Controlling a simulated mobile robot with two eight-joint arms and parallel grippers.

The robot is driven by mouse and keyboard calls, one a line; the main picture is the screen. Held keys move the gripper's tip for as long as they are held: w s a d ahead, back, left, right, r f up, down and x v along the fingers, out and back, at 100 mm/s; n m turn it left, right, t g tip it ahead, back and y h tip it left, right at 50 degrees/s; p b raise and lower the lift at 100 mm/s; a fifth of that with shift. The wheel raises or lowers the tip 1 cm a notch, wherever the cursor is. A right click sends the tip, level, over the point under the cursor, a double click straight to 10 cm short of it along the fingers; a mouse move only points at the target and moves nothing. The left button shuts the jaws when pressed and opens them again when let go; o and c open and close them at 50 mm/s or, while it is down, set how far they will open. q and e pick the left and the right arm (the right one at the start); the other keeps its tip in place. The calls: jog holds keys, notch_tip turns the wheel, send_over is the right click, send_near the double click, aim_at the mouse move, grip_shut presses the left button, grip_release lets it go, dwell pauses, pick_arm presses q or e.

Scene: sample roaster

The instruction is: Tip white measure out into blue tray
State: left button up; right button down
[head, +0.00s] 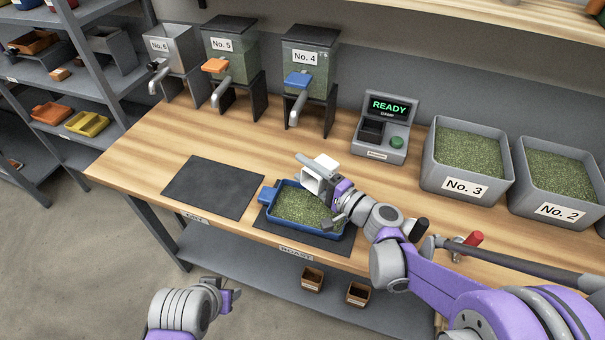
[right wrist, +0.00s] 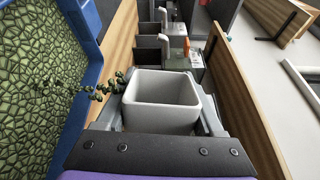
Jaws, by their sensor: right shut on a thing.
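The white measure (head: 314,181) is held by my right gripper (head: 325,186) above the back part of the blue tray (head: 297,229). In the right wrist view the measure (right wrist: 162,118) sits between the fingers and is tipped toward the tray, whose blue wall (right wrist: 88,75) is at the left. Several green beans (right wrist: 98,90) are in the air between the measure's rim and the tray. The inside that shows looks empty. The tray holds a layer of green beans (head: 300,206). My left gripper (head: 234,298) is low in front of the table, apart from everything; its opening is unclear.
The tray stands on the right dark mat (head: 342,245); the left dark mat (head: 213,188) is bare. Bins No. 3 (head: 466,160) and No. 2 (head: 559,180) stand at the right, beside a scale reading READY (head: 384,128). Dispensers, including No. 4 (head: 309,70), line the back.

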jog(key=m, duration=0.5)
jog(key=r+m+b, duration=0.1)
jog(key=m, duration=1.1)
jog(key=shift+w+d+r+b, duration=0.2)
jog(key=shift+w+d+b, duration=0.1)
jog(key=shift+w+d, duration=0.1)
jog(key=shift+r, duration=0.1)
notch_tip(320, 180, up, 2)
jog(key=shift+r+b, duration=0.25)
jog(key=shift+b, duration=0.15)
